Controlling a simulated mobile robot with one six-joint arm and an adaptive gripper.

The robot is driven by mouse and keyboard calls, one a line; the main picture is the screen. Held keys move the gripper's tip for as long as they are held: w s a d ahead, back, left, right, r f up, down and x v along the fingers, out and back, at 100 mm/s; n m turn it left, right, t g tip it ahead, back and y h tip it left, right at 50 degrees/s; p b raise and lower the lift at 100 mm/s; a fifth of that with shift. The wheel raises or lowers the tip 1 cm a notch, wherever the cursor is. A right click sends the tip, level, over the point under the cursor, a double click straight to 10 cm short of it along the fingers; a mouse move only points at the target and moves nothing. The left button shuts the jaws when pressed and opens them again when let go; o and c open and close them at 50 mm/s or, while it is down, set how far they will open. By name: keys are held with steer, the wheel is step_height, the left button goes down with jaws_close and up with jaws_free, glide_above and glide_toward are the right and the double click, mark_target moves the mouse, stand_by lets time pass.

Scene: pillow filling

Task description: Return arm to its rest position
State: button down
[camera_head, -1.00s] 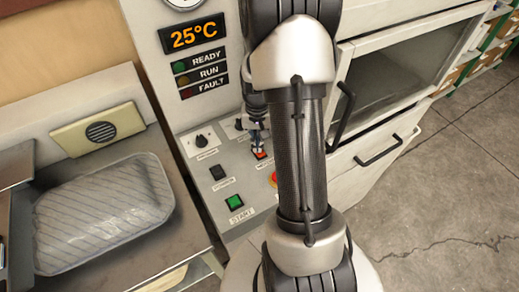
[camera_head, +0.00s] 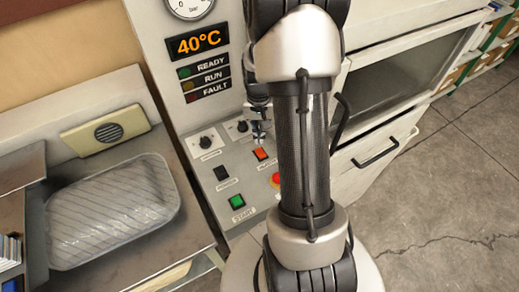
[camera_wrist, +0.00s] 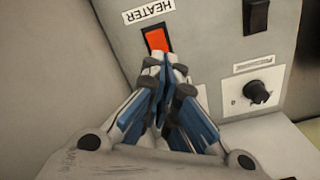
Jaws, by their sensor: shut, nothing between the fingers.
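My gripper (camera_head: 259,138) is shut and empty in front of the machine's control panel, partly behind my arm link. In the wrist view its blue-and-grey fingers (camera_wrist: 168,62) meet just below the orange-red HEATER switch (camera_wrist: 157,39). My arm stands across the middle of the head view and hides part of the machine.
The display (camera_head: 198,41) reads 40°C. A green START button (camera_head: 236,201), a black switch (camera_head: 222,173) and knobs (camera_head: 207,142) are close by. A wrapped pillow (camera_head: 112,210) lies on the left tray. A cabinet handle (camera_head: 377,151) juts out at right. Floor at right is clear.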

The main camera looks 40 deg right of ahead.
steer(key=s+a+r+n+t, duration=0.2)
steer(key=s+a+r+n, duration=0.15)
steer(key=a+r, duration=1.2)
steer(key=s+a+r+n+t, duration=0.2)
steer(key=s+a+r+n, duration=0.3)
steer(key=s, duration=0.6)
steer(key=a+r, duration=0.2)
steer(key=a, duration=0.1)
steer(key=shift+r+t, duration=0.3)
steer(key=shift+r, duration=0.1)
